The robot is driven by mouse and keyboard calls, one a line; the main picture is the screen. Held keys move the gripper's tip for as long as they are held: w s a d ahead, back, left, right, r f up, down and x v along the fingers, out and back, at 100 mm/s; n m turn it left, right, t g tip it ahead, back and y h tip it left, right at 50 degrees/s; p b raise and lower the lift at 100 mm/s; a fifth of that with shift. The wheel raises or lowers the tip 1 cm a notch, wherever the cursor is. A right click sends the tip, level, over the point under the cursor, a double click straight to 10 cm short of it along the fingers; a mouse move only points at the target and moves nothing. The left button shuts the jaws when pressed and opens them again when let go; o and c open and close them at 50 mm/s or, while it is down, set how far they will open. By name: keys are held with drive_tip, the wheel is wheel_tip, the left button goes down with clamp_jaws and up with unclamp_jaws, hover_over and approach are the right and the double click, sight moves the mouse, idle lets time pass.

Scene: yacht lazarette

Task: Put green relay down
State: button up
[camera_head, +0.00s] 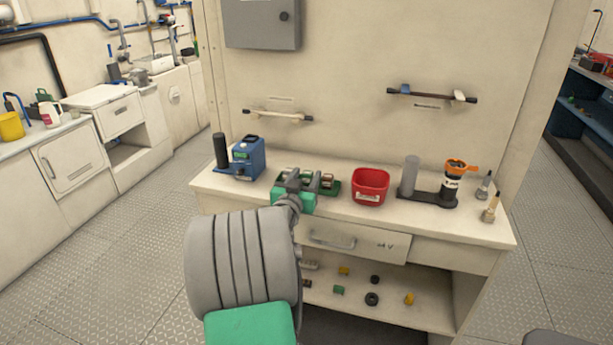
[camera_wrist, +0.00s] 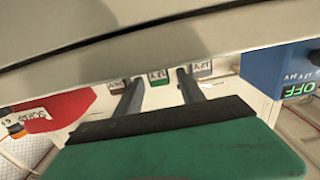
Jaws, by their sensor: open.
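My gripper (camera_head: 304,182) is open over the green tray (camera_head: 334,190) on the workbench, its fingers reaching toward the back. In the wrist view, my gripper (camera_wrist: 157,77) has its two grey fingers apart, one on either side of the green relay (camera_wrist: 158,76). I cannot tell whether either finger touches it. The green relay appears to sit in the tray row, between a reddish-brown relay (camera_wrist: 118,88) and a grey relay (camera_wrist: 201,69). In the head view my gripper hides much of the tray and the green relay.
A blue device (camera_head: 247,158) stands left of the tray and a red bin (camera_head: 370,186) right of it. Small parts lie on the lower shelf (camera_head: 390,312).

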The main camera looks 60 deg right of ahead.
drive_tip(key=shift+r+p, duration=0.3)
drive_tip(key=shift+p, duration=0.1)
drive_tip(key=s+a+b, duration=0.2)
drive_tip(key=a, duration=1)
drive_tip(key=w+a+f+n+t+y, duration=0.1)
drive_tip(key=w+a+f+n+y, duration=0.2)
drive_tip(key=w+a+f+y, duration=0.4)
drive_tip(key=w+a+f+n+t+y, duration=0.25)
drive_tip(key=w+a, duration=0.25)
drive_tip(key=a, duration=0.5)
drive_tip(key=s+a+f+n+g+y, duration=0.1)
drive_tip(key=s+a+n+y, duration=0.1)
drive_tip(key=a, duration=0.7)
drive_tip(key=s+a+f+n+g+y, duration=0.1)
drive_tip(key=a+n+y, duration=0.2)
drive_tip(key=a, duration=0.6)
drive_tip(key=s+a+f+n+g+y, duration=0.2)
drive_tip(key=a+n, duration=0.4)
drive_tip(key=a, duration=0.3)
drive_tip(key=shift+s+y, duration=0.35)
drive_tip(key=shift+y, duration=0.3)
drive_tip(key=shift+a, duration=0.1)
